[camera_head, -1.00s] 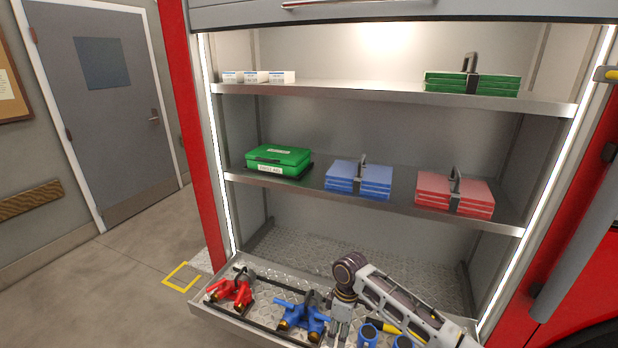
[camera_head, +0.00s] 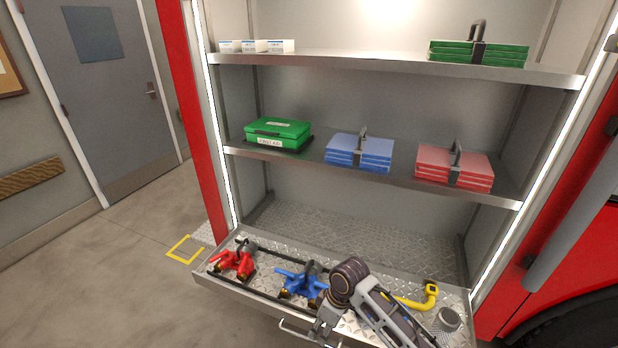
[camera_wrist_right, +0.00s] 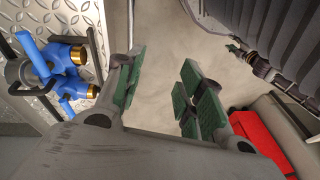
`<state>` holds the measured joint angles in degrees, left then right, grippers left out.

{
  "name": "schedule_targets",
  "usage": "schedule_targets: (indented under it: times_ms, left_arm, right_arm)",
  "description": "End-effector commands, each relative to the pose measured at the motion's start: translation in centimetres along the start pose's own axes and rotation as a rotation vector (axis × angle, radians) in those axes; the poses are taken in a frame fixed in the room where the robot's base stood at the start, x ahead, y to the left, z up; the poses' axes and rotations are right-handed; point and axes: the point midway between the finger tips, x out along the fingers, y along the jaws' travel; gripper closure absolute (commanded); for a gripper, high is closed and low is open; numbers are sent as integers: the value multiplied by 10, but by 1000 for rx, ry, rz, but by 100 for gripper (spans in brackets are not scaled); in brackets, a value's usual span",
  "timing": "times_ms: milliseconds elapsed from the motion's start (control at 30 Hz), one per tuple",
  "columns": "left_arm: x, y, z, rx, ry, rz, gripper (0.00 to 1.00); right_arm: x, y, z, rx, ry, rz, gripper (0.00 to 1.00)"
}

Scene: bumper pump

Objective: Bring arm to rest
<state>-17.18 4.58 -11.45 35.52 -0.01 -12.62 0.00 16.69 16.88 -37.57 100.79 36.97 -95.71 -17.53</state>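My right gripper (camera_head: 322,332) is at the front edge of the pull-out tray (camera_head: 232,283), with its arm reaching in from the lower right. In the right wrist view, its green-padded fingers (camera_wrist_right: 160,90) stand apart with only floor showing between them. The blue valve fitting (camera_head: 300,282) lies on the tray beside the gripper, apart from it; it also shows in the right wrist view (camera_wrist_right: 60,65). A small dark part with a green tip (camera_wrist_right: 240,50) may be my left gripper; its fingers are too small to read.
A red fitting (camera_head: 235,260) lies at the tray's left and a yellow pipe piece (camera_head: 425,297) at its right, near a grey cylinder (camera_head: 447,319). Shelves above hold a green first aid case (camera_head: 278,132), blue cases (camera_head: 358,152) and red cases (camera_head: 453,166).

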Motion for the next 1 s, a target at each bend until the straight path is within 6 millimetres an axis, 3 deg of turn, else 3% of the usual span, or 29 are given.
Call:
schedule_targets:
  times_ms: [567,1000]
  left_arm:
    - [0,0,0,0,-1,0,62]
    - [0,0,0,0,0,0,62]
  right_arm:
    - [-12,-29,37,236,129,81,62]
    - [-33,-33,94,467,180,183,62]
